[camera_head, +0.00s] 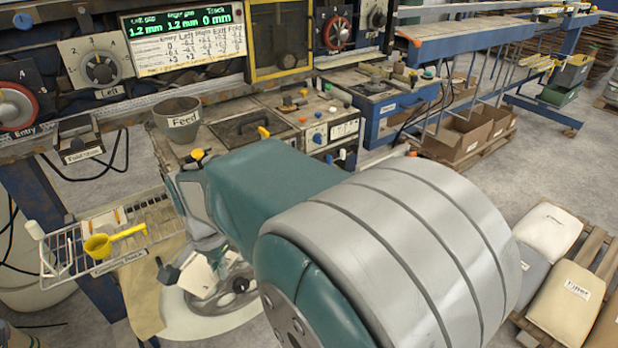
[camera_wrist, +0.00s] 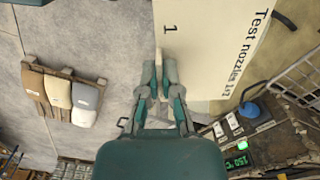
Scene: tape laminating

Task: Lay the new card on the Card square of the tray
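The cream card (camera_wrist: 212,40), printed "1" and "Test nozzles 1+2", fills the upper middle of the wrist view. My gripper (camera_wrist: 166,62) is closed at the card's lower left corner, and the card seems to be between its fingers. In the head view my gripper (camera_head: 185,268) is low, left of my large arm joint, with a pale card-like piece (camera_head: 203,279) beside it. The wire tray (camera_head: 62,270) stands to the left of it, apart from the card. A yellow scoop (camera_head: 100,245) lies at the tray's front. I cannot make out the Card square.
A grey bucket labelled Feed (camera_head: 178,120) stands on the bench behind. A tan sheet (camera_head: 143,292) hangs between the tray and my gripper. Labelled sacks (camera_head: 566,300) lie on a pallet at right. Grey floor is open beyond the bench. My arm hides much of the middle.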

